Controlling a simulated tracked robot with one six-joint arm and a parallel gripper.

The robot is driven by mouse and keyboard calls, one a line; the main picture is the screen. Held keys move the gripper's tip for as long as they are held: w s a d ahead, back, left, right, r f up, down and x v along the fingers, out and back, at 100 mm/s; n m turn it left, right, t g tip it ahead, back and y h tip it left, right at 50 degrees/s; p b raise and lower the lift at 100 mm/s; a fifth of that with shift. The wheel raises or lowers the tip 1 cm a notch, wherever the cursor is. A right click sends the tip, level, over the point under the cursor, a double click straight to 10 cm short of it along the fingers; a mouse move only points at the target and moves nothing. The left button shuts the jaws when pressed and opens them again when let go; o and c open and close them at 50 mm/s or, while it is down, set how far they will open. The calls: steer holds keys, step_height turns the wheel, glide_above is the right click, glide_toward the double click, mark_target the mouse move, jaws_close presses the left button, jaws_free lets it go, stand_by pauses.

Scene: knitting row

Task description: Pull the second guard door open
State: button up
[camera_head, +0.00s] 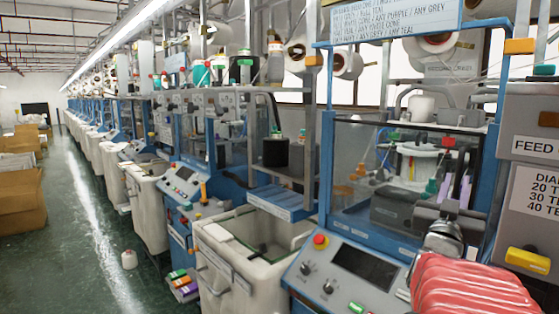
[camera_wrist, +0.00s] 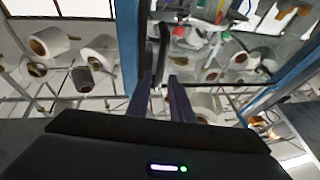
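The nearest machine has a clear guard door (camera_head: 352,165) in a blue frame, and it looks shut. Through the pane I see a white knitting cylinder and coloured parts. A dark upright bar that looks like a door handle (camera_wrist: 165,45) stands just beyond my fingertips in the wrist view, beside a blue post (camera_wrist: 128,45). My gripper (camera_head: 450,208) is in front of the lower right of the door. In the wrist view its two fingers (camera_wrist: 160,82) are apart, with the bar's lower end between or just past the tips; contact cannot be told.
A control panel (camera_head: 350,272) with a red stop button juts out below the door. A grey cabinet (camera_head: 530,150) stands close on the right. A white bin (camera_head: 225,262) is at the left. The green aisle floor (camera_head: 90,225) is mostly clear, with a cone (camera_head: 129,260) on it.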

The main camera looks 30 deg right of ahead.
mark_target(459, 172)
steer(key=shift+x, duration=3.05)
steer(key=shift+c, duration=0.2)
jaws_close()
